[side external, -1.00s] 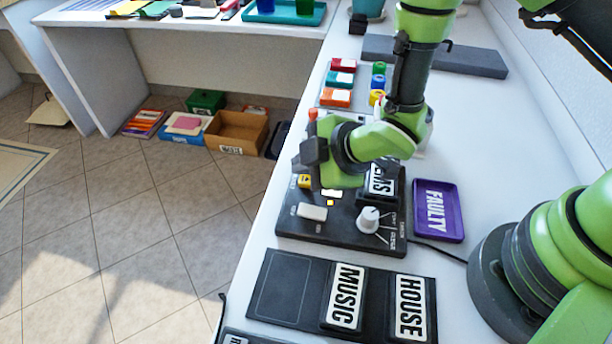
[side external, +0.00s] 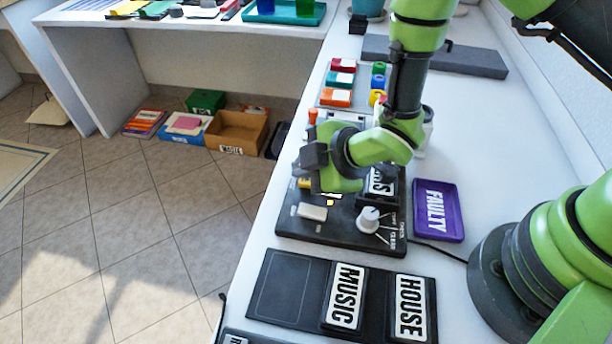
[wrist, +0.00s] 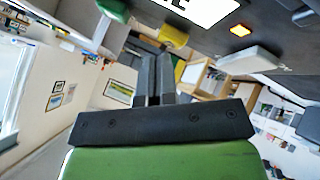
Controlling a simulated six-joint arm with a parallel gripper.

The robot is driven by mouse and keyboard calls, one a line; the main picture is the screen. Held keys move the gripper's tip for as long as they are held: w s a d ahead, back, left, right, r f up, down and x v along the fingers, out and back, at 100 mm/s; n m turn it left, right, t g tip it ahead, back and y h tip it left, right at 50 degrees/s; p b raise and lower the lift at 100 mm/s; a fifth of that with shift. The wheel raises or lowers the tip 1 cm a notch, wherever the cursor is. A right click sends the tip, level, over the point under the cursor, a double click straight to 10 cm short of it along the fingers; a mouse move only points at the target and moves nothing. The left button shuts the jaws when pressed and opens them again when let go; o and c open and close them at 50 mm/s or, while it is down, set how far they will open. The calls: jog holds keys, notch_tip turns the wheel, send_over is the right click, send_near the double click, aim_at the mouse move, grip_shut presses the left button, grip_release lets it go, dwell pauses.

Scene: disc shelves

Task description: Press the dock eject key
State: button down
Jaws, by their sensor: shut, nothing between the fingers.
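The dock is a black panel (side external: 285,228) on the white bench. It carries a raised white key (side external: 312,212), a white pointer knob (side external: 368,219) and a yellow part (side external: 304,183). In the wrist view the white key (wrist: 252,60), a lit amber lamp (wrist: 240,30) and the yellow part (wrist: 174,38) show beyond my fingers. The lettering beside the keys is too small to tell which is eject. My gripper (wrist: 153,72) is shut and empty. It is over the far part of the dock; its body hides some of the panel, and contact cannot be told.
A purple FAULTY tray (side external: 438,238) lies right of the dock. A black rack (side external: 290,262) with MUSIC and HOUSE labels lies nearer the camera. Coloured blocks (side external: 342,80) stand behind. The bench's left edge is close to the dock, with open floor beyond.

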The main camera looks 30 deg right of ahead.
aim_at(307, 182)
jog(key=shift+f, duration=0.7)
dwell(0.8)
jog(key=shift+r, duration=0.15)
dwell(0.4)
jog(key=shift+s+r, duration=0.15)
jog(key=shift+r, duration=0.5)
jog(key=shift+r, duration=2.55)
